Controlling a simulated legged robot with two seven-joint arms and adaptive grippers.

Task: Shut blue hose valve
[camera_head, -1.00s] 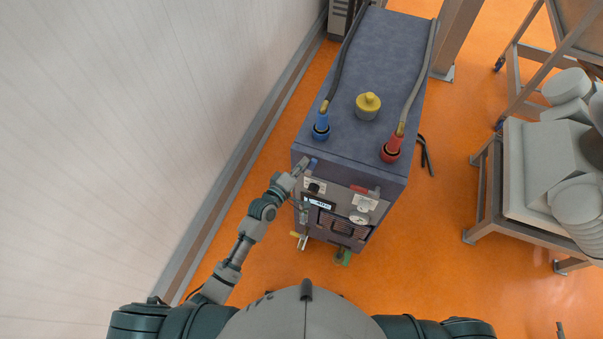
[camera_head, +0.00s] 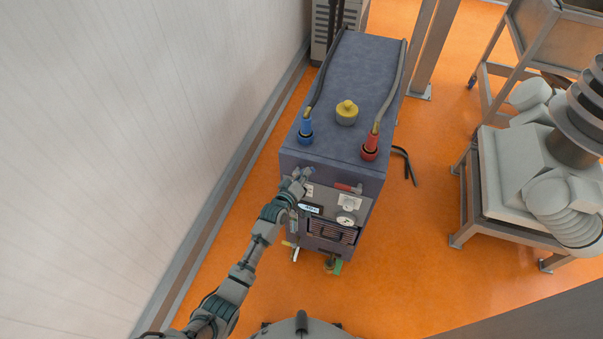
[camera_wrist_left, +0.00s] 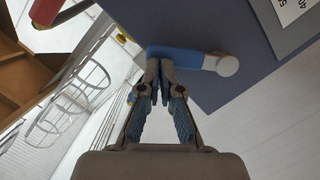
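The blue valve handle (camera_head: 309,171) is on the upper left front of the dark blue machine (camera_head: 360,80). In the left wrist view, the blue handle (camera_wrist_left: 195,59) lies crosswise just beyond my fingertips, with a round grey end at its right. My left gripper (camera_head: 300,177) is at this handle. In the wrist view the left gripper's (camera_wrist_left: 160,68) fingertips are almost together and overlap the handle's left part. They look shut, not around the handle; whether they touch it I cannot tell. A blue hose connector (camera_head: 306,130) stands on the machine's top. My right gripper is out of view.
A red handle (camera_head: 348,188) is on the machine's front, right of the blue one. A red hose connector (camera_head: 370,146) and a yellow cap (camera_head: 346,112) are on top. A pale wall (camera_head: 130,130) runs along the left. A cart (camera_head: 500,190) stands right, with orange floor between.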

